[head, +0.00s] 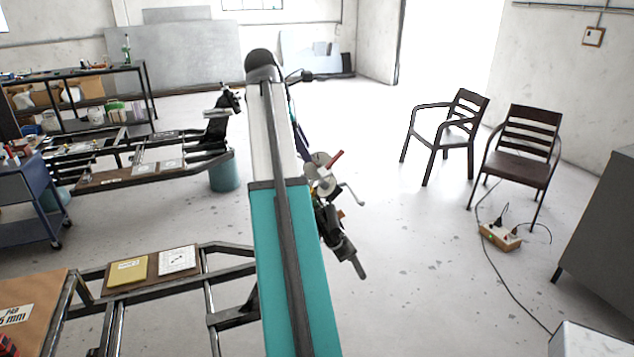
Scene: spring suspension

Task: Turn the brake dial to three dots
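My long teal and white arm (285,245) fills the middle of the head view and hides much of what lies behind it. Just right of it shows a cluster with a pale grey disc (318,168), a red piece and a bent metal lever (352,193). Below hangs a dark jointed part (340,240); I cannot tell whether it belongs to my gripper. A small black part sticks out near my arm's dark rounded top. No dial with dots can be made out. My gripper's fingers cannot be made out clearly.
A near metal frame (228,313) carries a yellow card (127,272) and a white card (178,260). A second frame stands beyond. Two chairs (521,148), a power strip (500,236) with a trailing cable, and a grey cabinet (605,225) are at right. Open floor lies between.

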